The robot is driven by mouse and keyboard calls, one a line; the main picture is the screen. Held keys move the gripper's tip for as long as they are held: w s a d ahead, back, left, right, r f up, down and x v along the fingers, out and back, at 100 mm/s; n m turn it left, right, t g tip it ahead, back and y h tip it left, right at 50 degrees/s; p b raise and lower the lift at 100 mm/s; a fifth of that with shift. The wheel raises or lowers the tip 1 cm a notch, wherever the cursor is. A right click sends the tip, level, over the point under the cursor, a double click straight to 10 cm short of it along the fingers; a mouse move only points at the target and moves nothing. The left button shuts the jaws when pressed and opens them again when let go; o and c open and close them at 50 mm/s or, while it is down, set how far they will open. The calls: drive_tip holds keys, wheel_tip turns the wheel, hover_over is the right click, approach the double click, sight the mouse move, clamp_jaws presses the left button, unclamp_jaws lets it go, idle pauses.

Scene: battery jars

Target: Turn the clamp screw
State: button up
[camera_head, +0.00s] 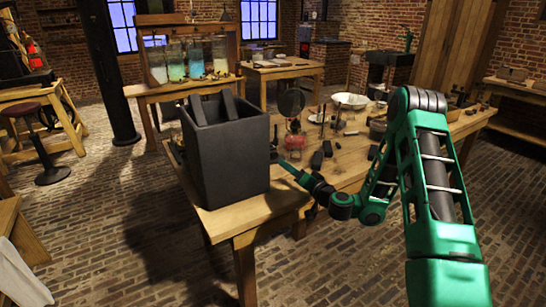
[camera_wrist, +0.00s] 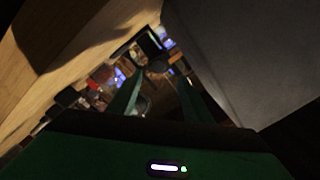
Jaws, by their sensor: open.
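My gripper (camera_head: 284,164) is low over the table, close to the right side of the big dark grey jar (camera_head: 229,158). Its two green fingers are apart in the wrist view (camera_wrist: 158,84), with nothing held between them. The jar is a square box with dark plates standing out of its top, and its wall fills the right of the wrist view (camera_wrist: 235,50). A small dark piece (camera_head: 274,143) shows beside the jar, just beyond my fingertips. A dark rounded piece (camera_wrist: 157,66) shows past the fingertips. I cannot tell whether either is the clamp screw.
The wooden table (camera_head: 250,220) carries a red-based device (camera_head: 295,142), dark blocks (camera_head: 317,160), a round dark disc (camera_head: 291,102) and a white bowl (camera_head: 350,100). Glass jars with coloured liquid (camera_head: 197,60) stand on a bench behind.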

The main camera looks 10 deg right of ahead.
sight(276, 156)
drive_tip(key=shift+w+d, duration=0.3)
drive_tip(key=shift+w, duration=0.2)
drive_tip(key=shift+x, duration=5.35)
drive_tip(key=shift+r, duration=0.1)
drive_tip(key=shift+c, duration=0.3)
drive_tip(key=shift+d, duration=0.1)
drive_tip(key=c, duration=1)
